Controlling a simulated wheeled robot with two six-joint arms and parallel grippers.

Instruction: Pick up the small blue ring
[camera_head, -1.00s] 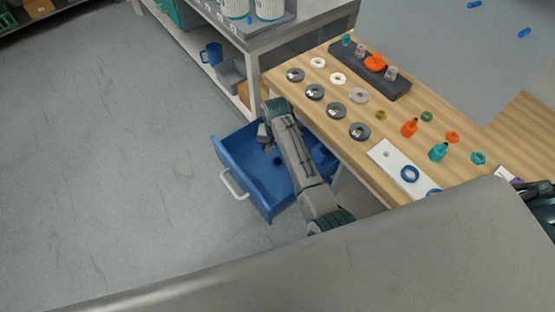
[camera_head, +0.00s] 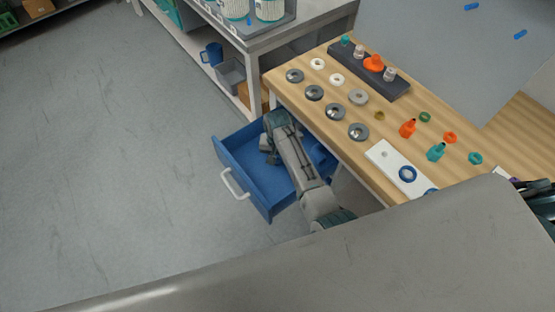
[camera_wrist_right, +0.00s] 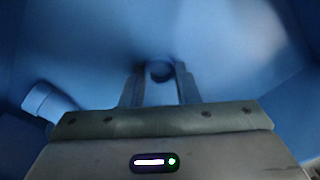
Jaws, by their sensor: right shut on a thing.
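The small blue ring (camera_wrist_right: 159,71) shows as a dark blue round shape between the fingertips in the right wrist view, blurred against blue. My right gripper (camera_wrist_right: 160,80) is shut on it, with one finger on each side. In the head view my right gripper (camera_head: 268,152) is down inside the open blue drawer (camera_head: 236,158), and the arm hides the ring there.
The drawer walls stand close around my right gripper. A pale blue cylindrical thing (camera_wrist_right: 45,100) is at the left in the wrist view. The wooden table (camera_head: 300,104) beside the drawer holds several discs, bottles and a dark rack (camera_head: 352,68). Clear floor (camera_head: 110,150) lies left of the drawer.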

